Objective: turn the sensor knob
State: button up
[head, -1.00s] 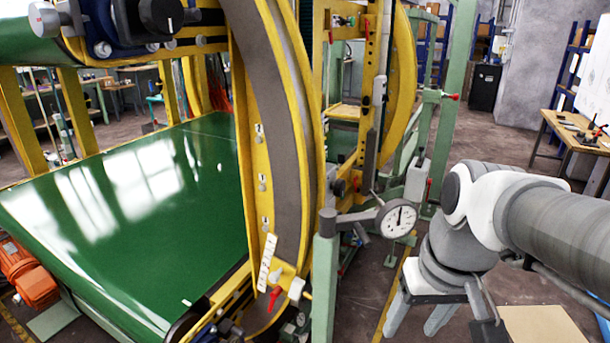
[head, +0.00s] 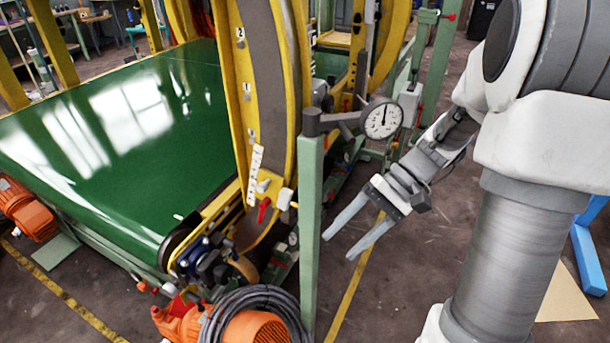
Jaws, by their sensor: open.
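On the lower part of the yellow ring frame (head: 243,120) there is a small red-handled knob (head: 264,208). A white knob-like part (head: 263,186) and a white block (head: 285,198) sit close beside it, under a white scale strip (head: 255,172). I cannot tell which of these is the sensor knob. My gripper (head: 338,249) is open and empty, its two pale fingers pointing down and left. In the picture it is right of the green post (head: 311,230), apart from the knobs, with the post between them.
A round dial gauge (head: 382,120) on an arm from the post is just above my gripper. A green conveyor belt (head: 120,150) lies at left. An orange motor (head: 255,328) with coiled black cable stands low in front. Open floor lies right of the post.

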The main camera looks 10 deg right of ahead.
jog(key=w+d+f+m+t+y+b, duration=0.2)
jog(key=w+d+f+m+t+y, duration=0.15)
jog(key=d+f+m+t, duration=0.4)
jog(key=w+d+f+m+t+y+b, duration=0.2)
jog(key=w+d+f+m+t+y, duration=0.15)
jog(key=d+f+t, duration=0.6)
jog(key=w+a+r+g, duration=0.1)
jog(key=w+a, duration=0.3)
jog(key=a, duration=0.4)
jog(key=w+a+r+g, duration=0.1)
jog(key=w+a+r, duration=0.1)
jog(key=w+a, duration=0.3)
jog(key=a, duration=0.3)
jog(key=shift+a+r+y, duration=0.15)
jog(key=shift+r+y, duration=0.05)
jog(key=shift+y, duration=0.1)
jog(key=shift+c, duration=0.2)
jog(key=shift+m, duration=0.3)
grip_shut()
